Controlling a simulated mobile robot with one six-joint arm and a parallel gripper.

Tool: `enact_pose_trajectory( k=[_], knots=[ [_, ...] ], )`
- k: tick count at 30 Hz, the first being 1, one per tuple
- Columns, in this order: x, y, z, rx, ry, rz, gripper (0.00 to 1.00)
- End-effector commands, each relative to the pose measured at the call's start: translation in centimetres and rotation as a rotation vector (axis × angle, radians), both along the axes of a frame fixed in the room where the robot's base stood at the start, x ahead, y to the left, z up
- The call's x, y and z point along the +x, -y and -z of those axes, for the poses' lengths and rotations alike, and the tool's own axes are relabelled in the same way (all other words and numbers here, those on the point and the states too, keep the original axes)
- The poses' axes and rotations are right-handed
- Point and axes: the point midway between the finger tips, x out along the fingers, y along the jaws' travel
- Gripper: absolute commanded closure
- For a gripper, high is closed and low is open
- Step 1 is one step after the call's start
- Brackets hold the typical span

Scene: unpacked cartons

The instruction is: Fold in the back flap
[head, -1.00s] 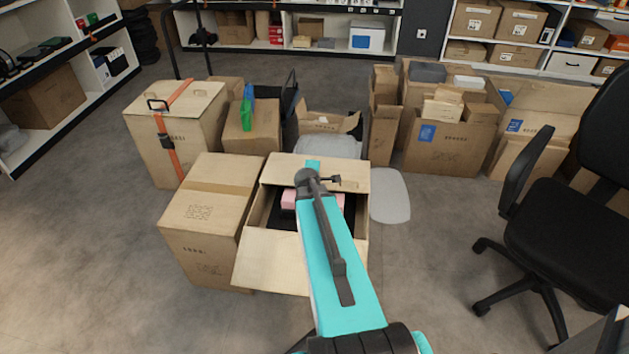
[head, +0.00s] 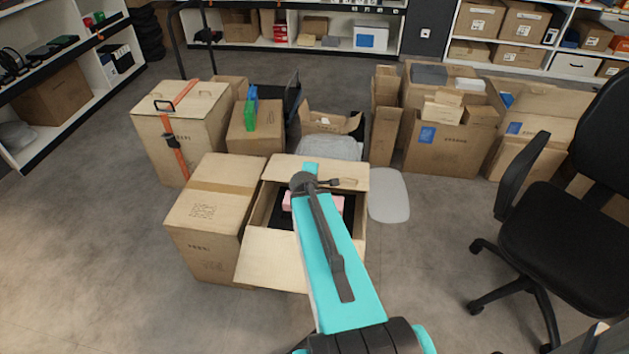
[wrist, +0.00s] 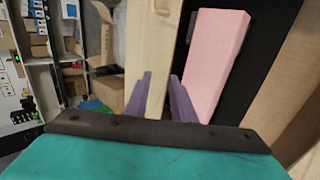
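The open carton (head: 260,215) stands in the middle of the head view, with its front flap (head: 268,258) folded outward. The back flap (head: 285,170) spreads outward at its far side. It also shows as a pale board in the wrist view (wrist: 152,35). Inside lie a pink box, seen in the wrist view (wrist: 214,60), and something black (wrist: 265,50). My gripper (wrist: 161,76) has its two purple fingers apart, over or beside the back flap; I cannot tell whether they touch it. In the head view my arm hides part of the carton and the fingers are not clear.
A taped closed carton (head: 208,215) stands right against the open one on the left. A strapped carton (head: 185,130) and several others stand behind. A grey lid-like panel (head: 388,195) lies at right. An office chair (head: 560,210) stands further right, with clear floor between.

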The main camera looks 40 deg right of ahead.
Motion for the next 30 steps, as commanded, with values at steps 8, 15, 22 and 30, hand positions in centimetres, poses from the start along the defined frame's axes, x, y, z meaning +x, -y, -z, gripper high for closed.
enact_pose_trajectory(
  k=[8,15,22,30],
  knots=[
    [0.0,-0.1,-0.1,-0.001,0.001,-0.001,0.77],
    [0.0,0.0,-0.2,-0.001,0.001,0.000,0.99],
    [-0.4,0.9,-1.2,0.012,-0.019,0.017,1.00],
    [-2.4,4.5,-2.4,0.095,-0.113,0.079,1.00]
  ],
)
